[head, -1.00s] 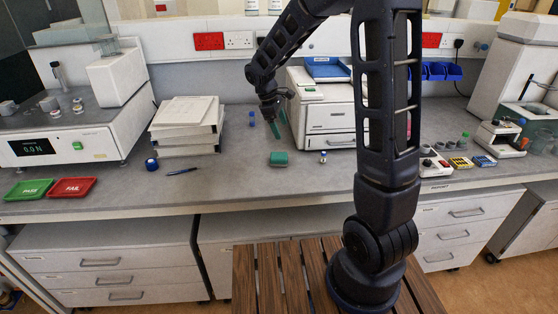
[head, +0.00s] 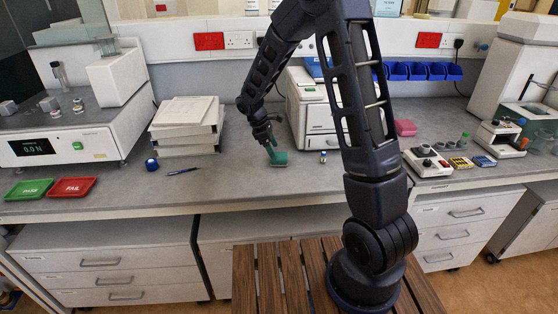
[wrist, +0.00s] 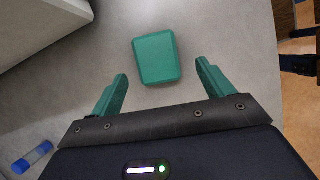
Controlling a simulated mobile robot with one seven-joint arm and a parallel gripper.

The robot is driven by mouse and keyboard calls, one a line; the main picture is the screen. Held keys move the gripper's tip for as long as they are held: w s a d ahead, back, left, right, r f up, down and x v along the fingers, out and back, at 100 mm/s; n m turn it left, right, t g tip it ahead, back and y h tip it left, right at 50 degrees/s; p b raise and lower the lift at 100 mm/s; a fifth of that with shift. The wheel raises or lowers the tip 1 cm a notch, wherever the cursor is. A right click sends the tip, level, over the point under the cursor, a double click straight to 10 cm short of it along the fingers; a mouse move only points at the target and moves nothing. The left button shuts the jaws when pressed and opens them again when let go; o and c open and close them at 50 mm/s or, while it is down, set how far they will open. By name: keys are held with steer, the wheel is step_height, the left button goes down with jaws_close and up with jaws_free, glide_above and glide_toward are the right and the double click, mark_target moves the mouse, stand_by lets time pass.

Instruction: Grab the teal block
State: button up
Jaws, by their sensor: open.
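The teal block (head: 280,158) sits on the grey bench in front of the white printer-like machine. In the wrist view the teal block (wrist: 157,58) is a rounded rectangle, lying just beyond the fingertips and roughly centred between them. My gripper (head: 271,149) is down close to the block in the head view. In the wrist view my gripper (wrist: 162,76) is open, with its two teal fingers apart and nothing between them.
A small vial (head: 323,157) stands right of the block. The white machine (head: 312,105) is close behind the block. A pink block (head: 405,128) lies farther right.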

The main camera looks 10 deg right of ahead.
mark_target(279, 155)
steer(key=shift+d+x, duration=0.15)
steer(key=shift+x, duration=1.15)
steer(key=shift+d+x, duration=0.15)
steer(key=shift+x, duration=1.1)
steer(key=shift+w+r, duration=0.1)
steer(key=shift+w, duration=0.05)
steer(key=c, duration=1.1)
steer(key=shift+r, duration=0.15)
